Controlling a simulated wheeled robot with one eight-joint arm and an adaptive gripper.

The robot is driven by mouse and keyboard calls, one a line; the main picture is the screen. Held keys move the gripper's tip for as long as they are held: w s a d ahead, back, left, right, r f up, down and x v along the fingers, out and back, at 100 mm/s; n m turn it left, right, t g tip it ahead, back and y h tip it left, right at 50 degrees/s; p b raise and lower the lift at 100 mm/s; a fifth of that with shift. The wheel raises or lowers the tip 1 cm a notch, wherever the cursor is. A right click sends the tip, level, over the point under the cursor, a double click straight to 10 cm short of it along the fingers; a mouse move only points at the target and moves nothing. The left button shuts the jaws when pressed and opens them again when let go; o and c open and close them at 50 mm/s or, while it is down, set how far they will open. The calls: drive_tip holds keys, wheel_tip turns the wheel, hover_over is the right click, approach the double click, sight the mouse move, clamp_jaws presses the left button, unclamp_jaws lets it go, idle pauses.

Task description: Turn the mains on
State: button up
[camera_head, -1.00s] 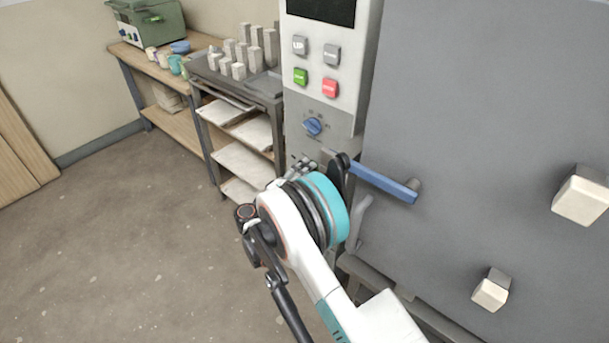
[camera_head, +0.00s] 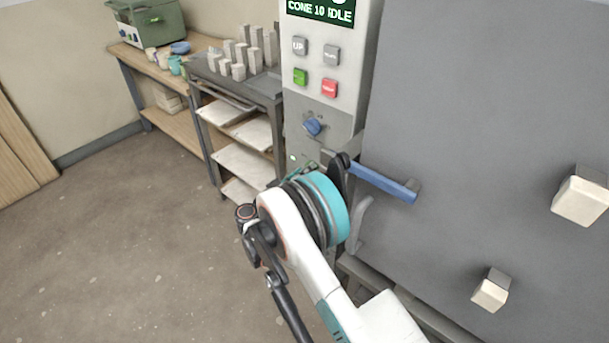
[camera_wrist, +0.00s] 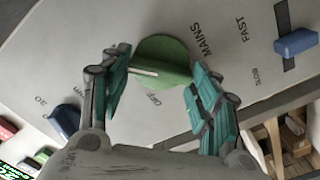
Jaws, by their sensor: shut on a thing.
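The round green mains knob (camera_wrist: 165,50) is in the wrist view, with "MAINS" and "OFF" printed beside it. Its white pointer line faces the left finger, away from the "OFF" label. My gripper (camera_wrist: 158,64) is shut on the knob, one teal finger on each side. In the head view my gripper (camera_head: 304,169) is at the lower part of the grey control panel (camera_head: 340,121), and my wrist and fingers mostly hide the knob there. The panel's display (camera_head: 320,11) is lit and reads "CONE 10 IDLE".
A blue dial (camera_head: 313,127) and several push buttons sit above my gripper. A blue slider (camera_wrist: 297,42) marked "FAST" and "SLOW" is at the right in the wrist view. The blue door handle (camera_head: 383,182) is close right of my wrist. A shelf rack (camera_head: 238,135) stands left.

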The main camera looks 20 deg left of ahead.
idle(0.4)
drive_tip(key=o, duration=1)
drive_tip(key=shift+o, duration=0.2)
drive_tip(key=v, duration=1.2)
drive_tip(key=shift+f, duration=0.1)
